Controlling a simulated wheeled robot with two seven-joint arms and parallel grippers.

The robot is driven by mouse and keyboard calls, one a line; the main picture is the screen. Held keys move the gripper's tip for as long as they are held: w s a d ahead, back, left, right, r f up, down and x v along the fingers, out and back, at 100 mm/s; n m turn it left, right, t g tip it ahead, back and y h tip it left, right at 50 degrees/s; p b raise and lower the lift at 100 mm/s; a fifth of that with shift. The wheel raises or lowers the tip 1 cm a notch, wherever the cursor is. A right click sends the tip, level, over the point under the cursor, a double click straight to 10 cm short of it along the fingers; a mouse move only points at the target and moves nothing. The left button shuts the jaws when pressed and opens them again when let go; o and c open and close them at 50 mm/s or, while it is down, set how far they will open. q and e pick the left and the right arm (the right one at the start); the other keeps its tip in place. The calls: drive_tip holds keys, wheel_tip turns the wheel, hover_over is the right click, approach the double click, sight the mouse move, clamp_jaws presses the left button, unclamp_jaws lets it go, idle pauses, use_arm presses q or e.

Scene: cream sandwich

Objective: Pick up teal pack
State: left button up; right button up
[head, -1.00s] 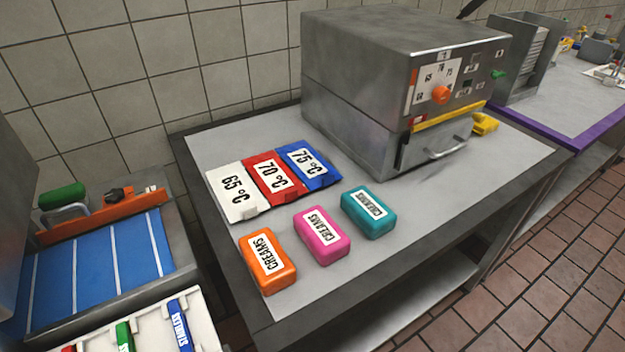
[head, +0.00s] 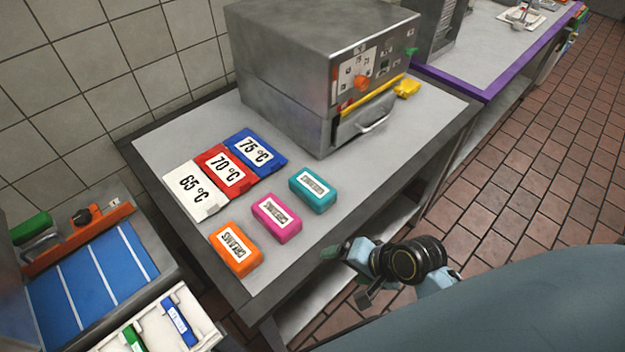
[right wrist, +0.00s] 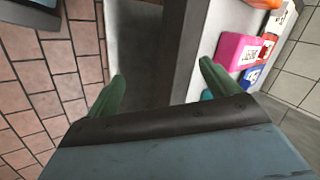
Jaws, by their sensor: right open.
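The teal pack (head: 313,190) lies on the table to the right of the pink pack (head: 276,217), its white label facing up. The orange pack (head: 235,249) lies further left. My right gripper (head: 342,250) is beyond the table's front edge, apart from all the packs. In the right wrist view its two green fingers (right wrist: 160,85) are spread with nothing between them. A small teal patch (right wrist: 208,96) shows there beside the right finger, mostly hidden by it. The pink pack (right wrist: 241,50) also shows in that view. My left gripper is not in view.
White 65 °C, red 70 °C and blue 75 °C cards (head: 226,171) lie behind the packs. A metal oven (head: 320,70) with a yellow-trimmed door stands at the back right. A blue striped board (head: 90,275) and a white tray (head: 205,325) are at the left. The tabletop (head: 360,165) right of the teal pack is clear.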

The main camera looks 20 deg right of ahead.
drive_tip(key=w+d+r+m+t+y, duration=0.2)
drive_tip(key=w+r+m+t, duration=0.15)
drive_tip(key=m, duration=0.55)
drive_tip(key=m+t+h, duration=0.1)
drive_tip(key=m+t, duration=0.2)
drive_tip(key=m, duration=0.9)
approach(326, 195)
drive_tip(key=shift+s+a+f+p, duration=0.15)
drive_tip(key=shift+s+a+p, duration=0.2)
drive_tip(key=shift+s, duration=0.4)
drive_tip(key=shift+w+d+m+t, duration=0.2)
drive_tip(key=shift+d+m+t, duration=0.05)
drive_tip(key=shift+m, duration=0.25)
drive_tip(key=x, duration=0.7)
drive_tip(key=shift+d+b, duration=0.2)
drive_tip(key=shift+b, duration=0.15)
drive_tip(key=shift+b+x, duration=0.45)
drive_tip(key=shift+x, duration=2.75)
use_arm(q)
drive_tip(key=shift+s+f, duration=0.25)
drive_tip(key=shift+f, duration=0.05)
use_arm(e)
drive_tip(key=shift+w+d, duration=0.1)
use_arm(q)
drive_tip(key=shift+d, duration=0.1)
use_arm(e)
drive_tip(key=c, duration=1.1)
